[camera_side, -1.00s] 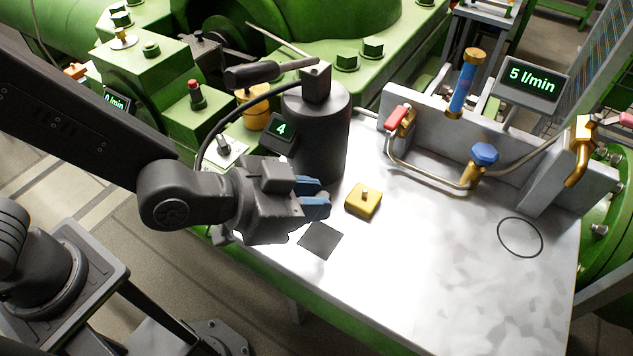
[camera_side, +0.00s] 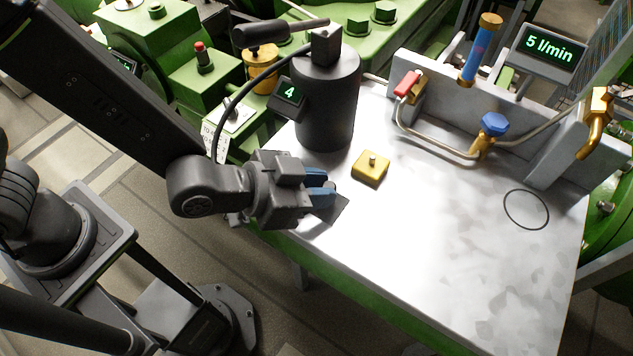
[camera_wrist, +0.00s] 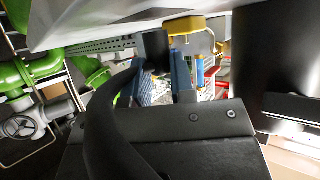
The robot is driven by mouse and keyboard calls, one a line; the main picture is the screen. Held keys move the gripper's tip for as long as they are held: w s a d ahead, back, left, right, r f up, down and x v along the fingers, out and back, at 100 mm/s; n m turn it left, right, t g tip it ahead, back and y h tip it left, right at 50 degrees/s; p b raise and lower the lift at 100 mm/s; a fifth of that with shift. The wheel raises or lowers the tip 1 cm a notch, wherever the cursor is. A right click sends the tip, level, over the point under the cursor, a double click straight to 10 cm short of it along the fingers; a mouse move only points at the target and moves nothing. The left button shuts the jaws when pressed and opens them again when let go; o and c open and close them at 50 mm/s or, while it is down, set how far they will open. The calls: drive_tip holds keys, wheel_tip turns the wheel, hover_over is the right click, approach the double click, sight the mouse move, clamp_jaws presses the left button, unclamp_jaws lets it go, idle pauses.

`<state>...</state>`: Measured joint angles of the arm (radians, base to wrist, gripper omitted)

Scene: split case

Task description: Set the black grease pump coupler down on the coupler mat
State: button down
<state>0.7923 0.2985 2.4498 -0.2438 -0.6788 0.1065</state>
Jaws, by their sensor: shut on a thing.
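In the wrist view my gripper (camera_wrist: 165,65) is shut on the black coupler (camera_wrist: 153,44), which shows dark between and beyond the fingertips.
The black grease pump (camera_side: 326,105) with its "4" display (camera_side: 289,93) stands just behind my gripper. A yellow block (camera_side: 370,169) lies right of it. Valves and pipes line the back. The bench's middle and front are clear, with a drawn ring (camera_side: 526,209) at right.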

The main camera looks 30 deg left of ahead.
drive_tip(key=shift+f, duration=0.65)
drive_tip(key=c, duration=0.9)
unclamp_jaws()
drive_tip(key=v, duration=0.2)
drive_tip(key=shift+s+a+r, duration=0.2)
drive_tip(key=shift+s+r, duration=0.05)
wheel_tip(320, 180, up, 7)
drive_tip(key=w+a+r+n+g+y, duration=0.1)
drive_tip(key=a+r+n+y, duration=0.3)
drive_tip(key=a, duration=0.8)
drive_tip(key=s+a+r+n+g+y, duration=0.1)
drive_tip(key=s+a, duration=0.1)
drive_tip(key=a, duration=0.2)
drive_tip(key=s+a+n+g+y, duration=0.1)
drive_tip(key=s+a, duration=0.1)
drive_tip(key=a, duration=0.3)
drive_tip(key=s+a+r+n+g+y, duration=0.1)
drive_tip(key=s+a, duration=0.2)
drive_tip(key=a, duration=0.1)
drive_tip(key=shift+s+a+r, duration=0.15)
drive_tip(key=shift+a+r, duration=0.2)
